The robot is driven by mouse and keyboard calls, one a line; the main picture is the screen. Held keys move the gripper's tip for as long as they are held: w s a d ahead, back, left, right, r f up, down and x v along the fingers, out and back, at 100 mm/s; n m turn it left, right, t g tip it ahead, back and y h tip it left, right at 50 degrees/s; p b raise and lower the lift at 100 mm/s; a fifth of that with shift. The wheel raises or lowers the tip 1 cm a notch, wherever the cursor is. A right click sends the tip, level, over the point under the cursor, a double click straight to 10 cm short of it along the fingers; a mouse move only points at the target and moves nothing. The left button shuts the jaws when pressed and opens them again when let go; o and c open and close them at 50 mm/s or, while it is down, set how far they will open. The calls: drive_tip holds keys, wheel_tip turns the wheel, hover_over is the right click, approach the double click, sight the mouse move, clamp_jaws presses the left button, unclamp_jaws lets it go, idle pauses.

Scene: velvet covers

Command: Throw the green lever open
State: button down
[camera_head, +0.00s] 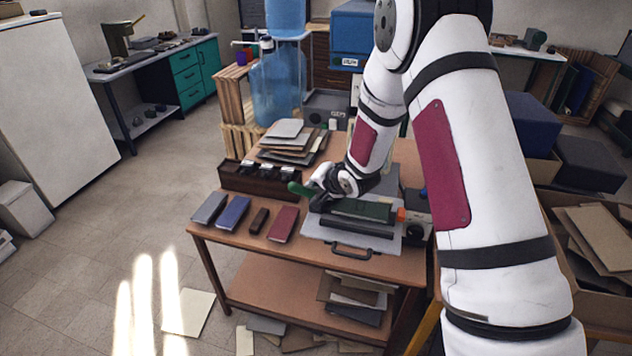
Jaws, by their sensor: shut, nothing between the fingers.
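The green lever (300,188) shows as a rounded green grip sticking out to the left of my gripper, above the press on the wooden table. My gripper (317,203) is at the lever's right end, small and dark in the head view, with its fingers shut and empty. I cannot tell whether the fingers touch the lever. The rest of the lever is hidden behind my gripper and wrist. My arm hides the back of the press.
Grey, blue, brown and red covers (283,224) lie along the table's front left. A dark compartment box (259,179) stands behind them, with stacked boards (288,143) farther back. The floor at left is mostly clear.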

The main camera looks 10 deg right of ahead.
sight(303, 186)
drive_tip(key=shift+w+a+n+g+h+b, duration=0.3)
drive_tip(key=shift+w+a+g+h+b, duration=0.15)
drive_tip(key=shift+a+h, duration=0.2)
drive_tip(key=shift+w+a+f+n+g+h+b, duration=0.25)
drive_tip(key=shift+a+n+g+h+b, duration=0.1)
drive_tip(key=shift+a+g+h, duration=0.25)
drive_tip(key=shift+w+a+f, duration=0.1)
drive_tip(key=shift+w+a, duration=0.1)
drive_tip(key=shift+a, duration=0.1)
drive_tip(key=shift+d, duration=0.1)
